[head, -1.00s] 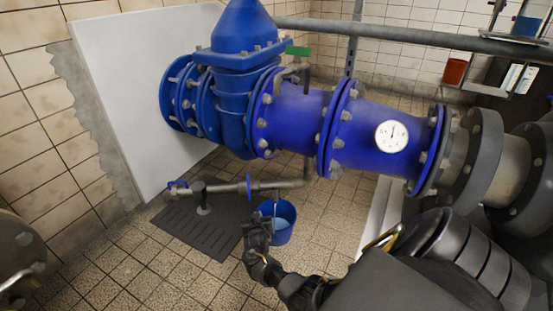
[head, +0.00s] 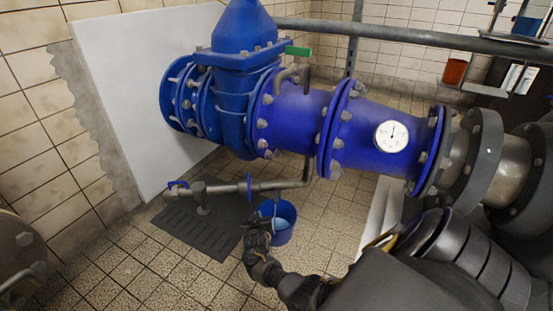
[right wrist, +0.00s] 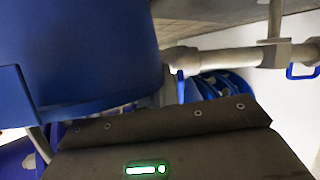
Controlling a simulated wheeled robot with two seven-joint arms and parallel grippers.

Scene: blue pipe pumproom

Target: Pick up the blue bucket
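The blue bucket (head: 284,232) stands on the tiled floor under the small drain pipe, with light-blue contents showing inside. My right gripper (head: 258,222) is at the bucket's near left side, close to its rim. In the right wrist view the bucket (right wrist: 80,50) fills the upper left, very near the dark gripper body (right wrist: 170,150). The fingertips do not show clearly there, so I cannot tell whether they are open or touch the bucket. My left gripper is not in view.
A small pipe (head: 228,187) with a blue-handled valve runs above a dark slotted floor mat (head: 200,230). The large blue pipe (head: 300,115) with a gauge (head: 391,136) lies above and behind the bucket. Tiled floor (head: 190,280) in front is clear.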

